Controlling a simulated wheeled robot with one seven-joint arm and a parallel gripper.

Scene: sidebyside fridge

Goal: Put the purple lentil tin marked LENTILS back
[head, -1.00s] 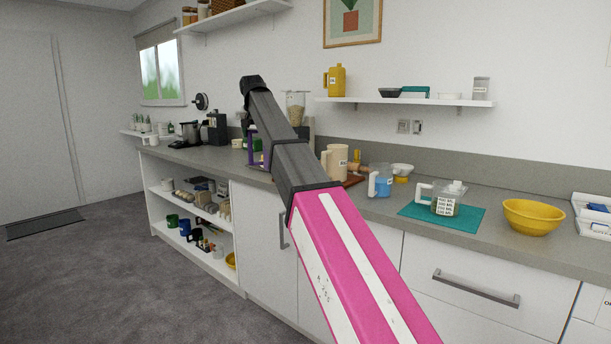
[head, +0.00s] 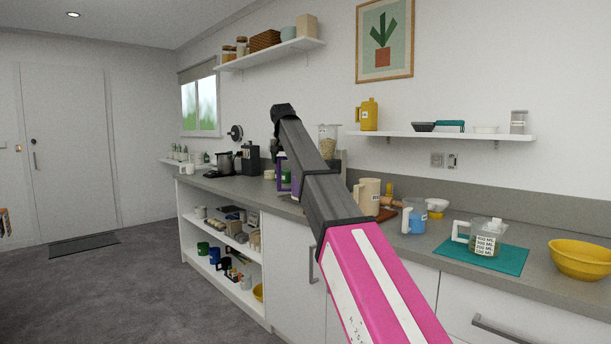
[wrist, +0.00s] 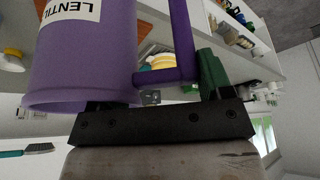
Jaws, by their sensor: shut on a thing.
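The purple lentil tin (wrist: 85,55) fills the left of the wrist view, tilted in that picture, with a white label reading LENTIL, cut off at the frame edge. Its purple side handle (wrist: 182,40) reaches down to my gripper (wrist: 197,78). My gripper is shut on this handle, with a green finger pad beside it. In the head view, a small part of the purple tin (head: 296,180) shows at the far end of my arm, above the counter. My arm hides most of it and the gripper there.
A wall shelf (head: 450,136) and upper shelf (head: 268,55) hold containers. Open lower shelves (head: 225,250) hold mugs.

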